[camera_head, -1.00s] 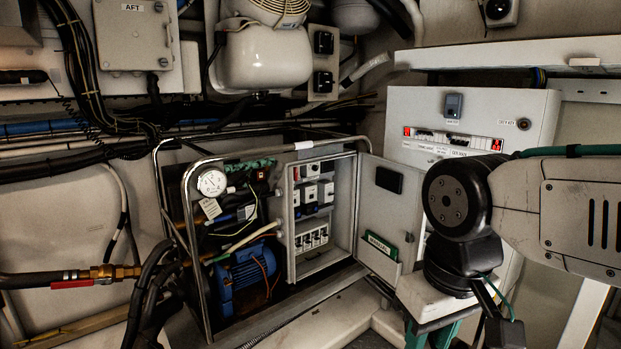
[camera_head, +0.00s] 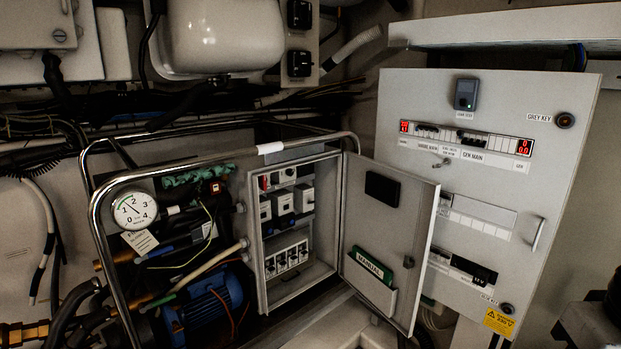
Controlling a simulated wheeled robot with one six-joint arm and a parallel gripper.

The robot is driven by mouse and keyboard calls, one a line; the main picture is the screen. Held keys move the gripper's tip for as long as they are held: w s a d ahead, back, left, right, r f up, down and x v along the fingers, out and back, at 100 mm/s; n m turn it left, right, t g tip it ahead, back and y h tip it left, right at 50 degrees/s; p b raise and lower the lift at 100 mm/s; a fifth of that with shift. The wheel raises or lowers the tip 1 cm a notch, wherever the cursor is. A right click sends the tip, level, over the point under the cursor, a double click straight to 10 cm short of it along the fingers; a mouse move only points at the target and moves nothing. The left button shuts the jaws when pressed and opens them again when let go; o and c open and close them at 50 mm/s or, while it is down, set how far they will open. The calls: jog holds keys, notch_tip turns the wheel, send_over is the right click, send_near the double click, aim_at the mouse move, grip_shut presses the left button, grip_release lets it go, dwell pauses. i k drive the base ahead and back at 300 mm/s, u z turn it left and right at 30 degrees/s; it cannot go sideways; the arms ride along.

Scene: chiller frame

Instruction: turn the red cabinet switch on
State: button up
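The small open cabinet (camera_head: 262,262) stands in the middle of the head view, inside a bent metal tube frame. Its door (camera_head: 355,225) is swung out to the right, with a MANUAL booklet in its pocket. A small red part (camera_head: 265,183), probably the red switch, shows at the upper left inside the cabinet. It is too small to tell its on or off position. Breakers and grey modules sit beside and below it.
The metal tube frame (camera_head: 200,163) runs around the cabinet, with a pressure gauge (camera_head: 135,210) and blue motor (camera_head: 205,308) at left. A large grey panel (camera_head: 545,170) with red displays stands behind the door. A dark shape (camera_head: 590,320) sits at lower right.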

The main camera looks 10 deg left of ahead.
aim_at(262, 180)
jog(key=u, duration=0.2)
jog(key=i, duration=0.9)
jog(key=u, duration=0.8)
